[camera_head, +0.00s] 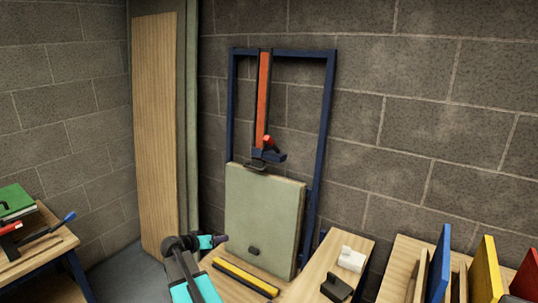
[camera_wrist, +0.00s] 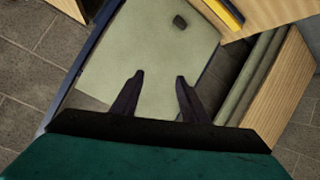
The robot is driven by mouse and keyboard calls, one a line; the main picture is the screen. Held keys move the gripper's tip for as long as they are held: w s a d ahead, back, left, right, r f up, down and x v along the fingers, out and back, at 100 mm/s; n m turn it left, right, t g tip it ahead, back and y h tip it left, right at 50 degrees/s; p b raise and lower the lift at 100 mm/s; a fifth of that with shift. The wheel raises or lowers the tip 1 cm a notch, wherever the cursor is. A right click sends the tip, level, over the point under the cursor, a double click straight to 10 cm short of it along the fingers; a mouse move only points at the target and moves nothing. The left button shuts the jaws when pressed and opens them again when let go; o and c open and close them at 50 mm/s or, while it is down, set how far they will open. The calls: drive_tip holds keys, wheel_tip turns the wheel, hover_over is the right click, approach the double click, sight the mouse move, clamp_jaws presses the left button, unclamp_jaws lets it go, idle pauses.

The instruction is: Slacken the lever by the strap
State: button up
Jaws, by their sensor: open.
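An orange-red strap (camera_head: 263,100) runs down a dark upright in the dark blue frame (camera_head: 329,110) against the block wall. A dark blue lever (camera_head: 272,155) with a red part sits at the strap's lower end, just above a grey-green panel (camera_head: 262,215). The panel stands upright in the frame, with a small black knob (camera_head: 253,251) low on it. My gripper (camera_head: 221,239) is beside the panel's lower left, well below the lever. In the wrist view my gripper (camera_wrist: 159,76) is open and empty, with the panel (camera_wrist: 150,50) behind its fingers. Strap and lever are not visible there.
A tall wooden board (camera_head: 155,130) leans at the left of the frame. A yellow-and-black bar (camera_head: 246,278) lies on the bench below the panel. White (camera_head: 351,259) and black (camera_head: 337,288) blocks sit to the right, near upright coloured boards (camera_head: 487,270). A tool table (camera_head: 40,240) is far left.

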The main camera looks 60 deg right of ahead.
drive_tip(key=s+d+r+m+h+p, duration=0.1)
drive_tip(key=d+r+m+h, duration=0.1)
drive_tip(key=d+r, duration=0.6)
drive_tip(key=d+r+m+h+p, duration=0.15)
drive_tip(key=d+r, duration=0.25)
drive_tip(key=r, duration=0.8)
drive_tip(key=m+g+h, duration=0.1)
drive_tip(key=m+h, duration=0.2)
approach(266, 142)
drive_tip(key=a, duration=0.2)
drive_tip(key=shift+s+r+n, duration=0.1)
drive_tip(key=shift+r+n, duration=0.15)
drive_tip(key=shift+r, duration=0.15)
drive_tip(key=d+p, duration=0.4)
drive_tip(key=d, duration=0.8)
drive_tip(key=shift+d+p, duration=0.25)
drive_tip(key=shift+p, duration=0.05)
drive_tip(key=shift+d, duration=0.65)
